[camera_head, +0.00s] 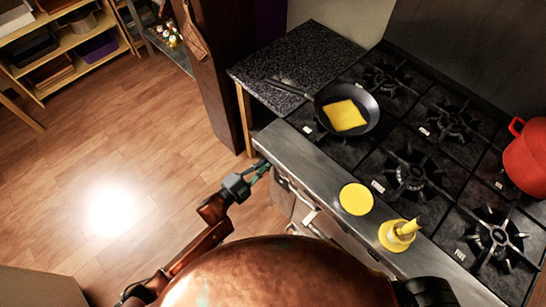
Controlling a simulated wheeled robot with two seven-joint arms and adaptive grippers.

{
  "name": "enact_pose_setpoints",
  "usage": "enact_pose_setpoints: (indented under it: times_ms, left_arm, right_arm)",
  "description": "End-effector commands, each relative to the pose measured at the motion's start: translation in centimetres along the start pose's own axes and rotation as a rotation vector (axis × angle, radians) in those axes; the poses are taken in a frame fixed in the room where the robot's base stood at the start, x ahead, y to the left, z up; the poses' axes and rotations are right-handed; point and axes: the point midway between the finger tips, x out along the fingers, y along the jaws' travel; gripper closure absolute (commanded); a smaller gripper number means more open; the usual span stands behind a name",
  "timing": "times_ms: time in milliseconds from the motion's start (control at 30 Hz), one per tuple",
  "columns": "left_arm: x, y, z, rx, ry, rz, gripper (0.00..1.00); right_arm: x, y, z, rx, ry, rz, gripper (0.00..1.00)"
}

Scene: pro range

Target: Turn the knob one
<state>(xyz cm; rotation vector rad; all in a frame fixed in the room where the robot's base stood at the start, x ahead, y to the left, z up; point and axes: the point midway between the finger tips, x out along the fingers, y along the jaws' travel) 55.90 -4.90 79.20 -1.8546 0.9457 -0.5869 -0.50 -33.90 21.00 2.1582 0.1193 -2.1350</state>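The range (300,155) runs diagonally across the right side, with a metal front edge and several black burners. Its front panel is seen steeply from above and no knob can be clearly made out on it. My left gripper (264,168) is at the range's front left corner, close to the upper front panel. Its fingers are small and dark, and I cannot tell if they touch anything or how far apart they are. My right gripper is not in view; only a dark part of my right arm shows at the bottom edge.
A yellow disc (356,199) and a yellow bottle-like item (402,232) are near the front edge. A red pot (528,160) stands at right. Open wooden floor (130,170) lies left.

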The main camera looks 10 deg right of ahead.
Motion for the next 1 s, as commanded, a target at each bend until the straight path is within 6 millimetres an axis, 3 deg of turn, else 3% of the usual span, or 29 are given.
enact_pose_setpoints:
  times_ms: [200, 633, 1000]
  left_arm:
    - [0.0, -0.3, 0.1, -0.139, -0.004, -0.001, 1.00]
    - [0.0, -0.3, 0.1, -0.191, -0.003, -0.001, 1.00]
    - [0.0, -0.4, 0.1, -0.548, -0.002, -0.003, 1.00]
  right_arm:
    - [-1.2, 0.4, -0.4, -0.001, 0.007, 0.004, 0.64]
    - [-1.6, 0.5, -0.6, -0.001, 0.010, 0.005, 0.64]
    - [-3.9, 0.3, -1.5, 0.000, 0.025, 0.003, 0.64]
